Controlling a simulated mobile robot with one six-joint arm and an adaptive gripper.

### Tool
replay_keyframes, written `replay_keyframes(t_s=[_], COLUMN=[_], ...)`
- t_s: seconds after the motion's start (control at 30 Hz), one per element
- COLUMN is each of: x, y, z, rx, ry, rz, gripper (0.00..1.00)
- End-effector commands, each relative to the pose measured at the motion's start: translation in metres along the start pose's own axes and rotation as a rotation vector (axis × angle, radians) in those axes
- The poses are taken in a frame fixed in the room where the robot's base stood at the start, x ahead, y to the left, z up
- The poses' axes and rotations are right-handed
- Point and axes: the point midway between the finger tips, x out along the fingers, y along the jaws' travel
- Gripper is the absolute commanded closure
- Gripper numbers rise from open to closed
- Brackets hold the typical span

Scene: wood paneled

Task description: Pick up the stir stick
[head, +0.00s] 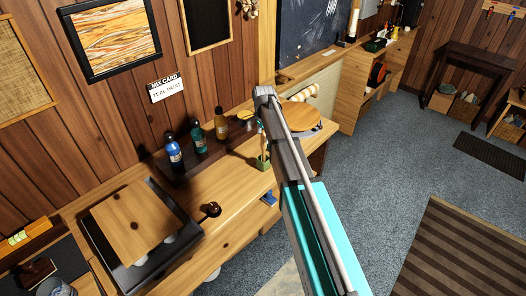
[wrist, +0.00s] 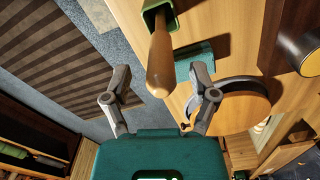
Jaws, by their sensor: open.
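The stir stick (wrist: 161,55) is a wooden rod with a thick rounded end. In the wrist view it rises from a small green holder (wrist: 150,7) at the top edge. My gripper (wrist: 160,76) is open, with one finger on each side of the stick's rounded end in the picture. I see no finger touching it, and its depth between them is hard to judge. In the head view the green holder (head: 263,162) stands on the wooden counter (head: 235,172).
A round wooden board (head: 301,116) lies right of the holder. Several bottles (head: 197,135) stand on a raised shelf to the left. A black tray (head: 187,232) with a square wooden lid and a dark ladle-like item (head: 211,209) are nearer. Carpet lies right of the counter.

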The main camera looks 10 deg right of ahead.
Motion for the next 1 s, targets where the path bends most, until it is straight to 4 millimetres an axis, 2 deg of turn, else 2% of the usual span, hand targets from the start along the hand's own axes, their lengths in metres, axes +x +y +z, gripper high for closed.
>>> replay_keyframes(t_s=[0.1,0.3,0.93,0.97,1.0], x=[0.013,0.020,0.020,0.020,0.020], y=[0.000,0.000,0.000,0.000,0.000], z=[0.000,0.000,0.000,0.000,0.000], rx=[0.000,0.000,0.000,0.000,0.000], ry=[0.000,0.000,0.000,0.000,0.000], rz=[0.000,0.000,0.000,0.000,0.000], gripper=[0.25,0.25,0.25,0.26,0.34])
